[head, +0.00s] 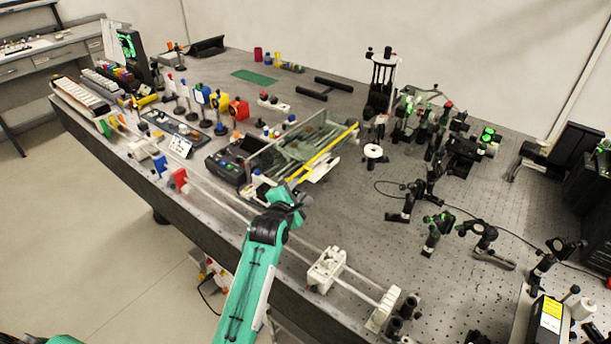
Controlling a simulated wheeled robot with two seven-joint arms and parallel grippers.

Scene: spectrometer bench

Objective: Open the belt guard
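The belt guard (323,152) appears to be the clear, greenish cover with a yellow bar along its right edge, near the middle of the bench in the head view. My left gripper (297,186) is small and partly hidden by the wrist. I cannot tell whether its fingers are apart or touching the guard. My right gripper is not in view.
A long pale rail with a white carriage (326,270) runs along the bench's front edge, passing by my arm. Several black optical mounts (434,232) stand on the perforated right side. Coloured holders (219,98) stand at left. The bench (345,215) has clear room right of the guard.

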